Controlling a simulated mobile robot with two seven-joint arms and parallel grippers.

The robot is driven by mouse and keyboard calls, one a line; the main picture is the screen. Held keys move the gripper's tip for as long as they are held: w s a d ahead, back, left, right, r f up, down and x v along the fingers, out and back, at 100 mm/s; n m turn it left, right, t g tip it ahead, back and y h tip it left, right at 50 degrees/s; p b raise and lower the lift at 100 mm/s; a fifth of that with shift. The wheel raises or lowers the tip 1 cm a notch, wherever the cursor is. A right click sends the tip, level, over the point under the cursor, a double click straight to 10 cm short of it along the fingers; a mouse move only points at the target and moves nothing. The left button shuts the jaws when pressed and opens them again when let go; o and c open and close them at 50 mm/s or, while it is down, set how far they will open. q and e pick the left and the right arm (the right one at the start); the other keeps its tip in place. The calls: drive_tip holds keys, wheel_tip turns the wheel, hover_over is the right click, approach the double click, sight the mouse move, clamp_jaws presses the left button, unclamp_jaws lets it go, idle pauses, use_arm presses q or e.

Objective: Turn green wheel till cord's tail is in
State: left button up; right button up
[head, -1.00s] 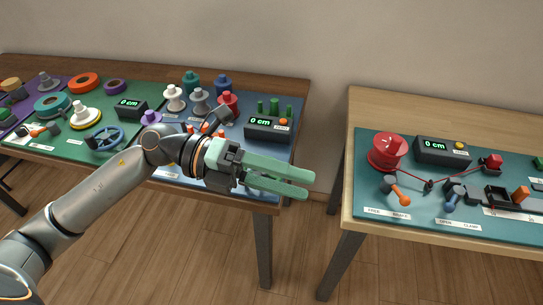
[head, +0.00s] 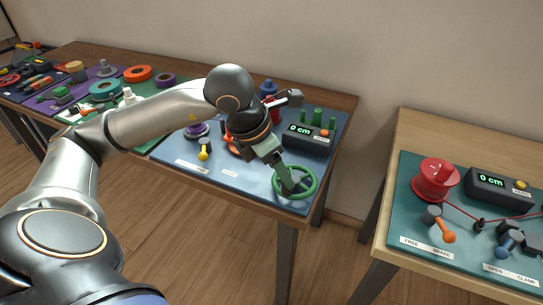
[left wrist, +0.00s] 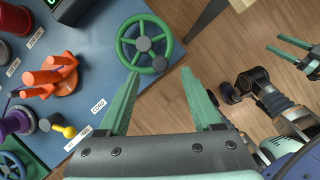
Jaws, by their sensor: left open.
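The green wheel (head: 309,192) stands at the front right corner of the blue mat. My left gripper (head: 287,181) points down over the wheel in the head view. In the left wrist view, its fingers (left wrist: 160,72) are apart, with the knob just beyond the gap between the tips; I cannot tell whether they touch. My right gripper (left wrist: 292,50) shows at the right of that view, fingers apart and empty. I cannot make out a cord tail at the wheel.
An orange device (left wrist: 58,77) and a yellow-handled lever (head: 204,150) are left of the wheel. A display (head: 308,138) reading 0 cm stands behind it. A second table with a red spool (head: 436,180) is at the right, across a gap of open floor.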

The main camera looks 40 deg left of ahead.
use_arm(q)
drive_tip(key=x, duration=0.6)
drive_tip(key=shift+w+d, duration=0.1)
clamp_jaws()
idle(0.9)
